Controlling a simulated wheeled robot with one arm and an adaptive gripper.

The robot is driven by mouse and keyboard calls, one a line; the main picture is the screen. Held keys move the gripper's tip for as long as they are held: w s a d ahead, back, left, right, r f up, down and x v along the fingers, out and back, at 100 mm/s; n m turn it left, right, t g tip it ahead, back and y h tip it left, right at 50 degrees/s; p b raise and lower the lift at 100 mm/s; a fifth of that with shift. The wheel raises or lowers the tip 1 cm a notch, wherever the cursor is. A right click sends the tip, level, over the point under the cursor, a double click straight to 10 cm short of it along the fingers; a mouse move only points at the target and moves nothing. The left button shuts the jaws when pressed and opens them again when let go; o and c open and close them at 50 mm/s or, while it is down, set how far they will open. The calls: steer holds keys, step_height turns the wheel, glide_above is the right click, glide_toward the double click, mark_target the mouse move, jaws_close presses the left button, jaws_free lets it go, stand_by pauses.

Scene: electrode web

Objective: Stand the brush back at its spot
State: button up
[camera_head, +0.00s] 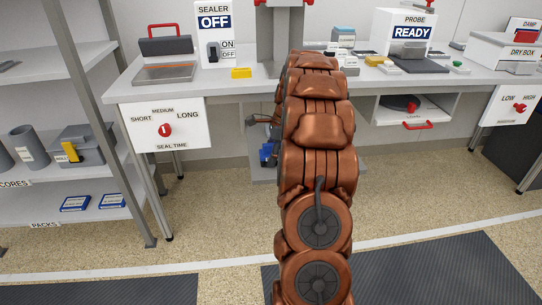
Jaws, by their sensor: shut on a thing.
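My copper-coloured arm rises through the middle of the view and reaches toward the bench. It hides its own far end. A small dark part sticks out to the left of the arm just below the bench edge and may belong to my gripper (258,121). The fingertips cannot be made out, nor can what is between them. I cannot pick out the brush in this view. A small blue thing (265,153) shows low behind the arm, above an under-bench shelf (262,174); it is partly hidden and I cannot tell what it is.
The bench (230,86) carries the sealer (165,72), a yellow block (241,72), the probe station (403,35) and a dry box (503,55). An open compartment (416,108) hangs under it. A shelf rack (85,100) stands left. The floor in front is clear.

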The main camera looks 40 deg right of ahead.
steer(key=o, duration=1.1)
steer(key=shift+f, duration=0.15)
steer(key=p+v, duration=0.2)
steer(key=v, duration=1)
steer(key=shift+w+a, duration=0.1)
steer(key=shift+a, duration=0.1)
